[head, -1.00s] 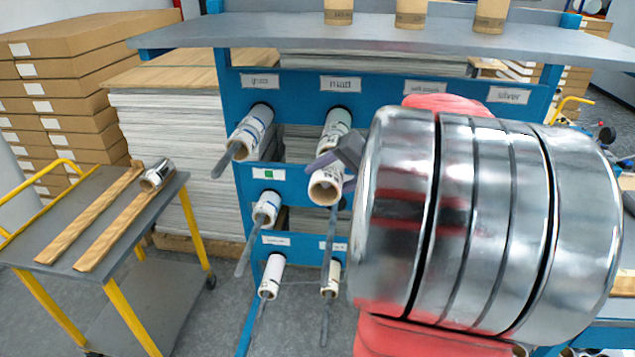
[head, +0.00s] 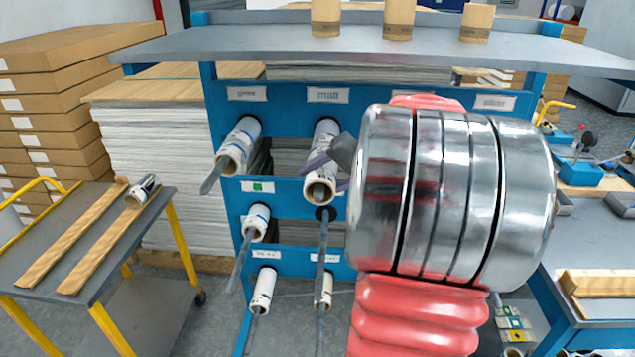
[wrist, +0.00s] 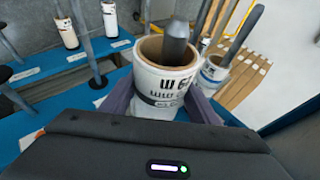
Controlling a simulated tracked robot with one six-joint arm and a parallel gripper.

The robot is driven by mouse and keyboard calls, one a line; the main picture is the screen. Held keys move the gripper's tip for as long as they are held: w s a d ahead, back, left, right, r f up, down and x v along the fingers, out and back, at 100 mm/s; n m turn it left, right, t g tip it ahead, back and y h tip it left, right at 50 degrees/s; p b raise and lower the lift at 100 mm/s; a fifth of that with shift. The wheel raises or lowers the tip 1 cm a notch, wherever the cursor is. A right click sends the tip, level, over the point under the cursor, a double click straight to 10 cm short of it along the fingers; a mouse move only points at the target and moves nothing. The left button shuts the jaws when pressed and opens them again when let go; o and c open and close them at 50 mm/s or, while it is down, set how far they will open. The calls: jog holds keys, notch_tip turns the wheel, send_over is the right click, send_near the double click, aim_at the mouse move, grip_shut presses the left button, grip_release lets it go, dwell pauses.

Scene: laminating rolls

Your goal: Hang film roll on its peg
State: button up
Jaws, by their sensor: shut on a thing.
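The film roll (head: 325,155), white with dark print and a brown core, is at the peg under the "matt" label (head: 327,95) on the blue rack. In the wrist view the film roll (wrist: 162,88) is between the purple fingers of my gripper (wrist: 165,105), which is shut on it. The grey peg (wrist: 176,42) is inside the core, its tip showing at the core's mouth. In the head view my gripper (head: 328,163) is partly hidden behind my silver and red arm, which also covers the rack's right side.
A gloss roll (head: 239,145) hangs on the peg to the left. Smaller rolls hang on lower pegs, and a bare peg (head: 322,265) sticks out below. A trolley (head: 150,215) at left carries wooden strips and a silver roll (head: 143,188). A shelf (head: 400,50) overhangs the rack.

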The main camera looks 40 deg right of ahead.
jog(key=o, duration=1.2)
jog(key=shift+o, duration=0.2)
jog(key=shift+s, duration=0.1)
